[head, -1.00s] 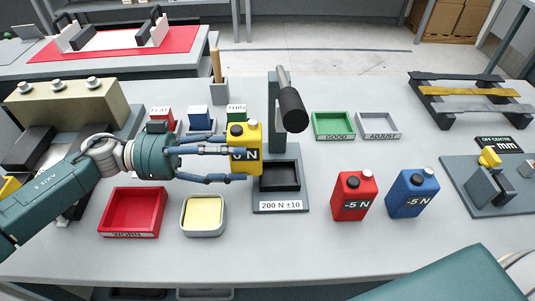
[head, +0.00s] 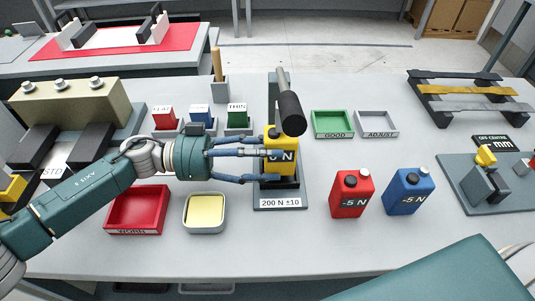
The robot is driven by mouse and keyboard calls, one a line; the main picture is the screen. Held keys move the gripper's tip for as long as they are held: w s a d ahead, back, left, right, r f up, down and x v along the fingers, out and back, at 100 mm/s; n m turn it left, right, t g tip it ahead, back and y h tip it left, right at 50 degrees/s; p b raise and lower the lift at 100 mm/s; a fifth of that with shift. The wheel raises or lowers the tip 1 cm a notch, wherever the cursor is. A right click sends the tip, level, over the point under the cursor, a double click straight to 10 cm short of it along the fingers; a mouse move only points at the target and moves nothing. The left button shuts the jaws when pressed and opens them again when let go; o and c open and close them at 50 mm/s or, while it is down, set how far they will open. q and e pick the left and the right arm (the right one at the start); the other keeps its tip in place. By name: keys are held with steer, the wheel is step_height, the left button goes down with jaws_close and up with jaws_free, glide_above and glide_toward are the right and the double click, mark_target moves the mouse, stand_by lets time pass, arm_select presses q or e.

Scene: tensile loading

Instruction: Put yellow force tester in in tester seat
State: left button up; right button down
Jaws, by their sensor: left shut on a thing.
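The yellow force tester (head: 279,158), a canister with black caps and a partly covered "N" label, is held upright in my left gripper (head: 265,160). The gripper is shut on it from the left. The tester seat (head: 292,184) is a black open tray on a grey stand marked "200 N ±10". The tester is over the seat, in front of the stand's post and beside the black-ended lever (head: 290,110). Its lower end overlaps the seat; I cannot tell whether it touches the bottom. My right gripper is not in view.
A red canister (head: 351,194) and a blue canister (head: 409,192), both marked "-5 N", stand to the right. A red tray (head: 136,228) and a yellow-filled dish (head: 205,229) lie at front left. Green (head: 332,124) and grey (head: 376,124) trays stand behind. The front middle is clear.

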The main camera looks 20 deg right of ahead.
arm_select(q)
steer(key=shift+f, duration=0.5)
steer(key=o, duration=1.6)
steer(key=shift+s+f, duration=0.1)
steer(key=shift+c, duration=0.2)
steer(key=shift+r, duration=0.55)
steer(key=b+v, duration=0.1)
steer(key=v, duration=0.5)
steer(key=shift+a+b, duration=0.25)
steer(key=shift+b, duration=0.05)
steer(key=shift+w+a+r, duration=0.2)
steer(key=shift+w+a, duration=0.1)
steer(key=shift+a, duration=0.15)
steer(key=shift+r, duration=0.1)
